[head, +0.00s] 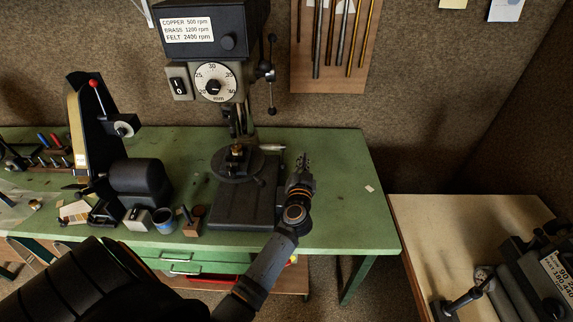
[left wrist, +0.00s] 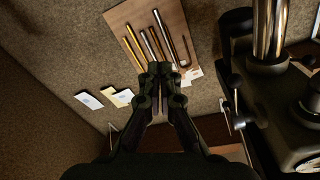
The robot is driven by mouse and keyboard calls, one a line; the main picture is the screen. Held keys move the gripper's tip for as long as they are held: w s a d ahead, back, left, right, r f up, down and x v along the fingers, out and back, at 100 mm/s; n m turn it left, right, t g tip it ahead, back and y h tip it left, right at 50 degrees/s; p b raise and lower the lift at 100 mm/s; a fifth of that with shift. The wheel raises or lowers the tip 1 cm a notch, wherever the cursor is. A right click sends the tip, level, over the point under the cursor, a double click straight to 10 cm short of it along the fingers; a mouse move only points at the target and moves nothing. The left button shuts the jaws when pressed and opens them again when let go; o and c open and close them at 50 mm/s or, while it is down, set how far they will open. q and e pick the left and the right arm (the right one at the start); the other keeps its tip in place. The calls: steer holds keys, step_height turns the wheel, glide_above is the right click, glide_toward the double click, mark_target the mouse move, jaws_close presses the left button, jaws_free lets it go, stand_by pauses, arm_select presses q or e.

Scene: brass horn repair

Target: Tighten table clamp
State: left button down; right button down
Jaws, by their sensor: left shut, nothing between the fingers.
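The drill press's round work table (head: 238,164) sits above its dark base, with a small brass piece (head: 237,150) at its middle. A short handle with a pale end (head: 272,147) sticks out to the right behind the table; it looks like the table clamp's lever. My left gripper (head: 301,162) is shut and empty, just right of that handle and apart from it. In the left wrist view the shut fingers (left wrist: 160,78) point toward the wall. A dark lever (left wrist: 237,100) stands right of them, beside the bright press column (left wrist: 268,28). My right gripper is not in view.
The green bench (head: 345,185) is mostly clear right of the press. Rods hang on a wall board (head: 330,80). A second bench (head: 440,235) bears a dark machine at right.

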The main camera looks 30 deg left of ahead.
arm_select(q)
step_height(320, 180, down, 5)
steer(key=a+n+g+y, duration=0.1)
steer(key=a+g, duration=0.1)
steer(key=g, duration=0.2)
glide_toward(283, 157)
steer(key=shift+w+a, duration=0.55)
steer(key=shift+w, duration=0.9)
steer(key=shift+f, duration=0.4)
steer(key=shift+w, duration=0.1)
